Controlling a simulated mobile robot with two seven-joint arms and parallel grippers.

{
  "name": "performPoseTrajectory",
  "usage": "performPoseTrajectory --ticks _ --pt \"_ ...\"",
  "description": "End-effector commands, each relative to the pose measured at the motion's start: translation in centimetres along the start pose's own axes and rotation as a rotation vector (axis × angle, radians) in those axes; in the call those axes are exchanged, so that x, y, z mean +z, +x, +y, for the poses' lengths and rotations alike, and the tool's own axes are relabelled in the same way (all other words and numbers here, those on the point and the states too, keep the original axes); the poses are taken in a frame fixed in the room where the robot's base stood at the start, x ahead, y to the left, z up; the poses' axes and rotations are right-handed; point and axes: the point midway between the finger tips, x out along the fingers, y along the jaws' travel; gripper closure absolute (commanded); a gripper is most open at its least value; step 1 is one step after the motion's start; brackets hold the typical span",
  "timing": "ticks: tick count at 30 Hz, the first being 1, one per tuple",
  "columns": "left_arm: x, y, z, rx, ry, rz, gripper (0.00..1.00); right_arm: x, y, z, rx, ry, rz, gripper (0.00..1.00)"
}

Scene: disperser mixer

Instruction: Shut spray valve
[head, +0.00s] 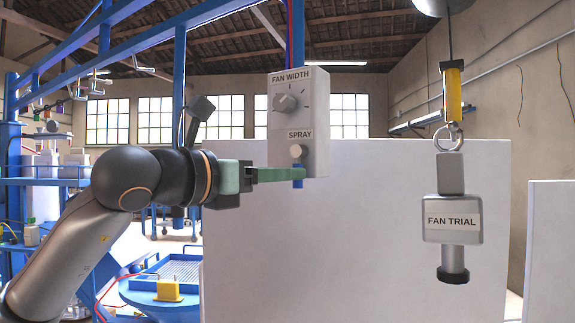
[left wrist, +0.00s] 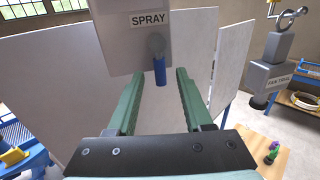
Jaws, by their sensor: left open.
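The spray valve is a round grey knob (head: 297,151) with a blue lever (head: 298,176) hanging straight down, under the SPRAY label on a grey control box (head: 316,120). In the left wrist view the blue lever (left wrist: 159,72) hangs below its grey knob (left wrist: 156,45). My left gripper (head: 300,173) reaches in from the left at the lever's height. In the left wrist view its green fingers (left wrist: 157,76) are open, one on each side of the lever, with gaps on both sides. My right gripper is not in view.
A FAN WIDTH knob (head: 286,102) sits above the spray valve on the same box. A grey FAN TRIAL device (head: 452,220) hangs at the right. A large white panel (head: 370,240) stands behind the box. A blue basin (head: 160,296) is at the lower left.

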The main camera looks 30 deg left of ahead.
Motion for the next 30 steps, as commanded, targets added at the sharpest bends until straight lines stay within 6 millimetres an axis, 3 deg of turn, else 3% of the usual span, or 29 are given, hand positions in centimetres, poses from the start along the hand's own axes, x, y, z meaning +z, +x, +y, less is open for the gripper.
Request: performPoseTrajectory --ticks 6,15,28,30 --pt "0.1 2.0 0.0 0.0 -0.001 0.001 0.49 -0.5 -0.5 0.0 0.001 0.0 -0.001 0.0" --pt "-0.1 2.2 0.0 0.0 -0.001 0.0 0.49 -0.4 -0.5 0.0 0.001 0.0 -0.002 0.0" --pt "0.0 2.2 0.0 0.0 -0.001 0.0 0.96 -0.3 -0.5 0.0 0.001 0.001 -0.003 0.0" --pt "0.0 2.2 0.0 0.0 -0.001 0.0 1.0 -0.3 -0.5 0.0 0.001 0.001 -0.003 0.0"
